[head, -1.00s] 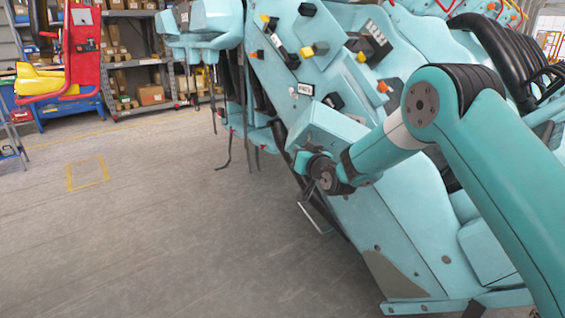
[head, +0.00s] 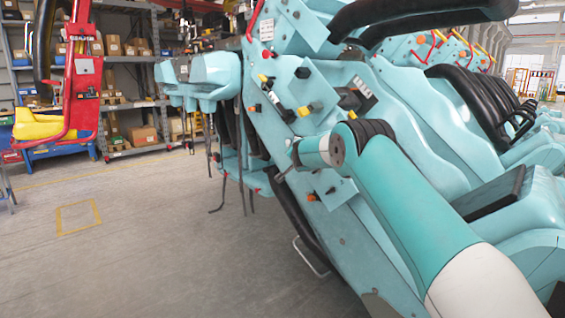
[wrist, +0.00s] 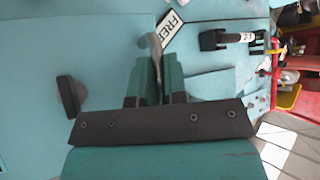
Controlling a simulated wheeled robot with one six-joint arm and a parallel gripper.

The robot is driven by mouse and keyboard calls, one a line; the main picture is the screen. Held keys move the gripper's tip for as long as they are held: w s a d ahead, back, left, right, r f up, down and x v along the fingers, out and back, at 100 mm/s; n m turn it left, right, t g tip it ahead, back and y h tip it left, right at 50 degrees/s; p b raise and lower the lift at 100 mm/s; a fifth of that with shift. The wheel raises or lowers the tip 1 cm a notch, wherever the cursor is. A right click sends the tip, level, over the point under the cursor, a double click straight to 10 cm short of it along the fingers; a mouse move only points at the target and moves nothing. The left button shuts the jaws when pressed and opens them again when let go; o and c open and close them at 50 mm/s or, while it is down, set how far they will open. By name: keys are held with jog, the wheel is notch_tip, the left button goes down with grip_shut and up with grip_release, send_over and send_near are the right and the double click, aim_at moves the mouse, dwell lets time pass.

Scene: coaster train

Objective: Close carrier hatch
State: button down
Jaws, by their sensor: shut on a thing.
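The teal carrier (head: 290,85) fills the middle and right of the head view, with a sloping side covered in small panels, knobs and latches. My gripper (wrist: 155,82) shows in the wrist view with its two teal fingers close together. They are shut on a thin grey curved handle (wrist: 154,50) against the teal surface, beside a white label with black letters (wrist: 173,30).
A black knob (wrist: 70,96) and a black latch (wrist: 226,40) flank the gripper. Black restraint bars (head: 470,95) stand at the right. A red and yellow stand (head: 75,85) and loaded shelves (head: 130,90) are at the left. The grey floor (head: 130,240) is clear.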

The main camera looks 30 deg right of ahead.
jog(key=shift+w+d+r, duration=0.15)
jog(key=shift+d, duration=0.1)
jog(key=shift+w+d+r, duration=0.15)
jog(key=shift+d+r, duration=0.15)
